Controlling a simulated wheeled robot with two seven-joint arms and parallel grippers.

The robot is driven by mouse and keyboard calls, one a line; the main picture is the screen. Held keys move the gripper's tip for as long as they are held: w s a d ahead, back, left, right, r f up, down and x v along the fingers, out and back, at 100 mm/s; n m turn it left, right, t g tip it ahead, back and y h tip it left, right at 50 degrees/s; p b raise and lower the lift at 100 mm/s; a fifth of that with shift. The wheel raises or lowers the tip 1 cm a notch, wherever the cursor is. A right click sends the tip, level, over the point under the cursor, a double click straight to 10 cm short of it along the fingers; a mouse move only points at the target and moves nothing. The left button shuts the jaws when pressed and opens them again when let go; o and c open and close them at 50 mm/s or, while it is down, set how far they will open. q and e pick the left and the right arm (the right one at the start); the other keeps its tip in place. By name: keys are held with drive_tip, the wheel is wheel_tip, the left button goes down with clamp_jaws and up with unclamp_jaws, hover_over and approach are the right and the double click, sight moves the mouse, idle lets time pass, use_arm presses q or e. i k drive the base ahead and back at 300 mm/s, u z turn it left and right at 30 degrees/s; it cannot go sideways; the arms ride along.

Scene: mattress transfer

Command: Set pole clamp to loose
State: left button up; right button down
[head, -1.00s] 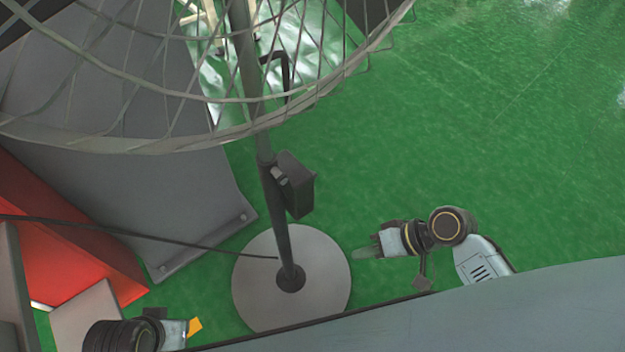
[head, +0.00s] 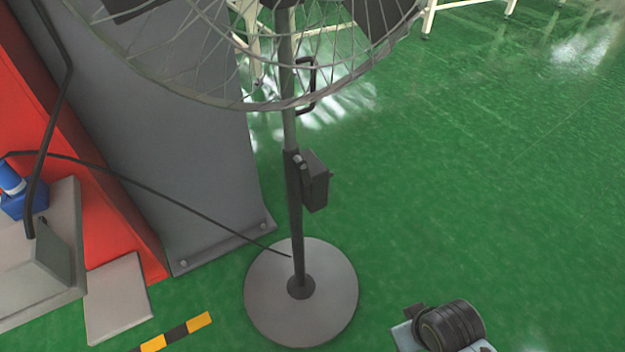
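A pedestal fan stands in the middle of the head view, with its wire cage (head: 225,103) at the top and its dark pole (head: 296,225) running down to a round grey base (head: 262,300). A black box-like pole clamp (head: 315,183) sits on the pole at mid height, on its right side. A black bent handle (head: 312,85) shows higher beside the pole. Whether the clamp is tight or loose cannot be told. Part of my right arm shows at the bottom right, well apart from the clamp; its fingers are not visible. My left gripper is out of the picture.
A grey panel (head: 170,140) and a red structure (head: 115,215) stand at the left. A black cable (head: 170,200) runs to the pole. A grey unit with a blue part (head: 25,198) is at the far left. The green floor (head: 480,180) at the right is open.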

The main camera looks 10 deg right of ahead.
sight(302, 164)
drive_tip(key=u, duration=2.8)
drive_tip(key=k, duration=0.5)
drive_tip(key=z, duration=2.7)
drive_tip(key=i, duration=0.5)
